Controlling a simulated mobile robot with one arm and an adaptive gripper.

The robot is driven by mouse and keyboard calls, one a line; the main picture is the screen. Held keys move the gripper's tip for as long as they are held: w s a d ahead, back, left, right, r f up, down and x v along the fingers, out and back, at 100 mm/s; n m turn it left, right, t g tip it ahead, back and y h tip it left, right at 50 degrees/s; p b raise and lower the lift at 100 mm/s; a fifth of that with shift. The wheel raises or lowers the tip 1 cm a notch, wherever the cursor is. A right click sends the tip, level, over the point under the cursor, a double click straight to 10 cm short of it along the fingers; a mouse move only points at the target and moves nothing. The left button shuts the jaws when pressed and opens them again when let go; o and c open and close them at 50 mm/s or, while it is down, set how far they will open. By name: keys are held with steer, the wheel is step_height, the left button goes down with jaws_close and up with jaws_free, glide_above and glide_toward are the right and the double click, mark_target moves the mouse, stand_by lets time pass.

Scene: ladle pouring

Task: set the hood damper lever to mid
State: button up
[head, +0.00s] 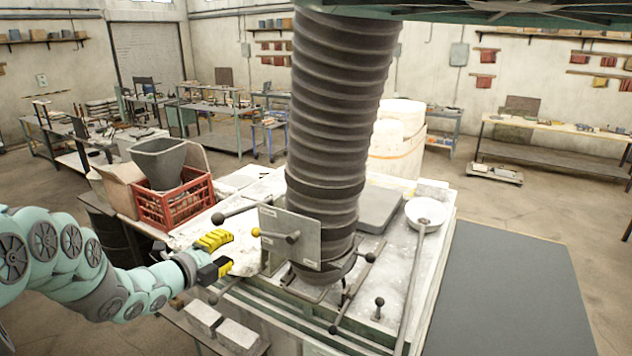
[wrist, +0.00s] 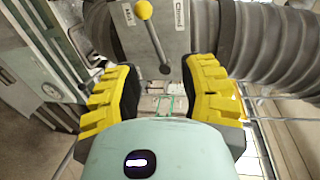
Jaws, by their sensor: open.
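The damper lever (head: 274,235) is a dark rod with a yellow ball knob, mounted on a grey labelled plate (head: 306,250) in front of the ribbed hood duct (head: 335,120). In the head view it points left, roughly level. In the wrist view the lever (wrist: 153,38) runs from a dark pivot to its knob near the top edge, between two small labels that I cannot read surely. My gripper (head: 227,254) is open and empty, to the left of the knob and slightly below it. Its yellow-padded fingers (wrist: 162,82) are apart, and the knob lies outside them.
A dark ball-ended rod (head: 238,211) sticks out just above my gripper. More ball-ended rods (head: 379,302) stand at the bench front. A long-handled ladle (head: 424,213) lies on the right. A red crate (head: 172,205) with a grey hopper stands on the left. Floor at the right is clear.

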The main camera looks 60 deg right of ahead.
steer(key=w+a+r+n+t+h+b, duration=0.2)
steer(key=w+a+r+n+t, duration=0.3)
steer(key=w+r+n+t, duration=0.5)
steer(key=shift+w+n+t+h, duration=0.4)
steer(key=shift+w+n+t, duration=1.2)
steer(key=shift+t, duration=0.4)
steer(key=shift+s+a, duration=0.1)
steer(key=shift+s, duration=0.05)
